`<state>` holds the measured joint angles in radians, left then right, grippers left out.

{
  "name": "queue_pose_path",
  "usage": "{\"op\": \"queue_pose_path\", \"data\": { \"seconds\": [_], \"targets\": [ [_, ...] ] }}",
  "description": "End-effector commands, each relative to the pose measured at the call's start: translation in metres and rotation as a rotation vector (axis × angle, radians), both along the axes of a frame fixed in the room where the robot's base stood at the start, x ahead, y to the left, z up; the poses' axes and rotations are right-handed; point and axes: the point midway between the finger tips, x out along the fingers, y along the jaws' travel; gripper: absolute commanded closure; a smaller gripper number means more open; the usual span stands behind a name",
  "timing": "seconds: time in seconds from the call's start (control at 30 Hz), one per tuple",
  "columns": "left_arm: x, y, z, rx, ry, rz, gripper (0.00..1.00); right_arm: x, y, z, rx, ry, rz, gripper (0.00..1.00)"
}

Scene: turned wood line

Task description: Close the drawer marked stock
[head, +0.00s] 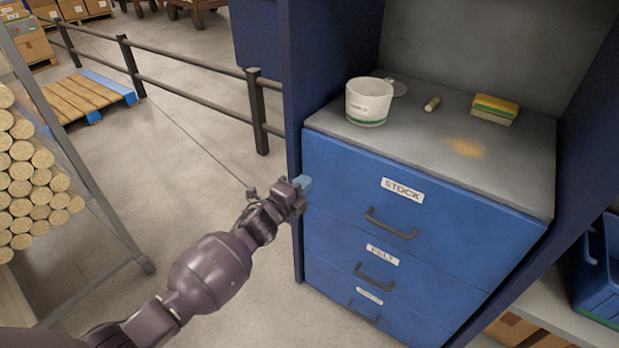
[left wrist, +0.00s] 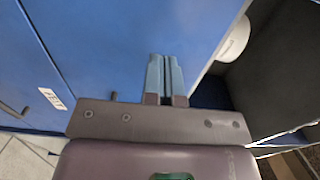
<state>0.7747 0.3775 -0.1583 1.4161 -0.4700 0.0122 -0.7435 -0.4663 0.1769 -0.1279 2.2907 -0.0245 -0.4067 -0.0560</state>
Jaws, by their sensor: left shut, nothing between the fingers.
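The drawer marked STOCK (head: 340,185) is the top blue drawer of a cabinet, with a white label (head: 402,190) and a dark bar handle (head: 391,226). Its front looks about level with the drawers below, and no open interior shows. My right gripper is not in view.
The FELT drawer (head: 325,238) and another drawer are below. A white cup (head: 368,101), a small peg (head: 432,104) and a yellow-green block (head: 494,109) stand on the grey top. A blue side panel rises left of it.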

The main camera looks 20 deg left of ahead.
Motion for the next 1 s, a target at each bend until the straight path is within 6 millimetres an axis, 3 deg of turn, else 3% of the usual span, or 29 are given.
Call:
{"op": "queue_pose_path", "data": {
  "seconds": [0.4, 0.87, 1.0],
  "targets": [
    [-0.058, 0.019, 0.001, 0.000, -0.001, 0.000, 1.00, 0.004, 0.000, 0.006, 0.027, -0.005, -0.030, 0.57],
    [-0.078, 0.024, -0.004, -0.008, 0.009, 0.002, 1.00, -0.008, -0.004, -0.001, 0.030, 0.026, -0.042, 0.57],
    [-0.102, 0.028, -0.020, -0.076, 0.068, 0.027, 1.00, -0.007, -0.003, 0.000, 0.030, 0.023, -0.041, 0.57]
  ]
}}
